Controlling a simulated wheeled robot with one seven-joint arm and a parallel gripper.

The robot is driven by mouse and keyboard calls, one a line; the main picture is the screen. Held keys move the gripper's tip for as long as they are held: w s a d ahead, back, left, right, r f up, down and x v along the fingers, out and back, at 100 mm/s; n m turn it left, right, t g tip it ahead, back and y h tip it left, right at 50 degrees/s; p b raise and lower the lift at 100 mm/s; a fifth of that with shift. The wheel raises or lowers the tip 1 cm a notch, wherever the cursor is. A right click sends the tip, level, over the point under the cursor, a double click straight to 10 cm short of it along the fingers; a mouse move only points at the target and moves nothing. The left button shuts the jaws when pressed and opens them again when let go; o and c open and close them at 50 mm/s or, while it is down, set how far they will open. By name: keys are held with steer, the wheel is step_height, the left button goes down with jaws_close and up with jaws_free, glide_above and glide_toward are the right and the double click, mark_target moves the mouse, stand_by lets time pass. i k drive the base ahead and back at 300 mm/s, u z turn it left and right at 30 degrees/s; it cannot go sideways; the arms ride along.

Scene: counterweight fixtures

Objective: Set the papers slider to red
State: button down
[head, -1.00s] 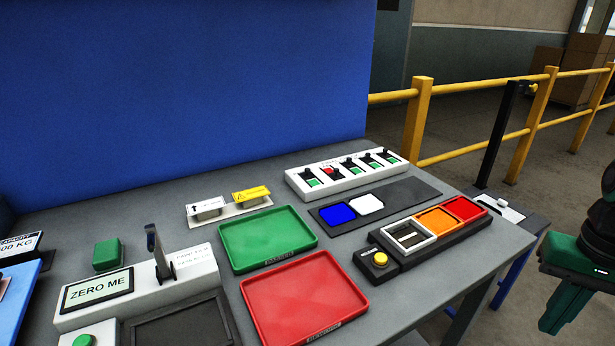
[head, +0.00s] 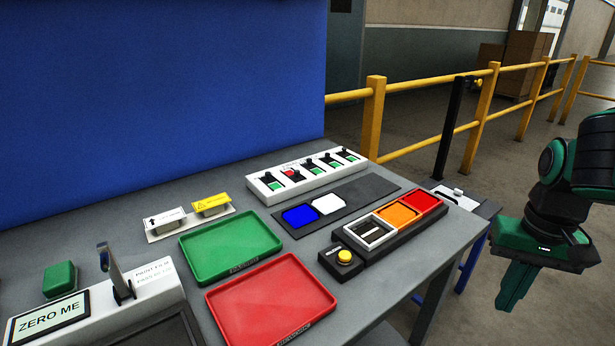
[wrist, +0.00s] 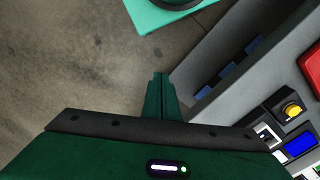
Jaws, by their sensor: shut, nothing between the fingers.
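A dark slider track (head: 408,232) lies near the table's right edge, with an orange panel (head: 397,213) and a red panel (head: 422,201) at its far end. A white frame (head: 370,234) sits at the near end, beside the orange panel and off the red one. I take this as the papers slider, but cannot read a label. My gripper (head: 515,292) is shut and empty, pointing down to the right of the table, apart from the slider. In the wrist view its fingers (wrist: 162,95) are together above the floor. The slider is mostly cut off there.
A yellow button (head: 344,256) sits at the slider's near end. Blue and white tiles (head: 314,211), a switch panel (head: 306,174), a green tray (head: 230,248) and a red tray (head: 270,300) lie left. A yellow railing (head: 425,138) stands behind. The floor below my gripper looks clear.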

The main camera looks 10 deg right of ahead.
mark_target(268, 179)
steer(key=u, duration=1.5)
steer(key=k, duration=0.7)
steer(key=z, duration=0.6)
steer(key=i, duration=1)
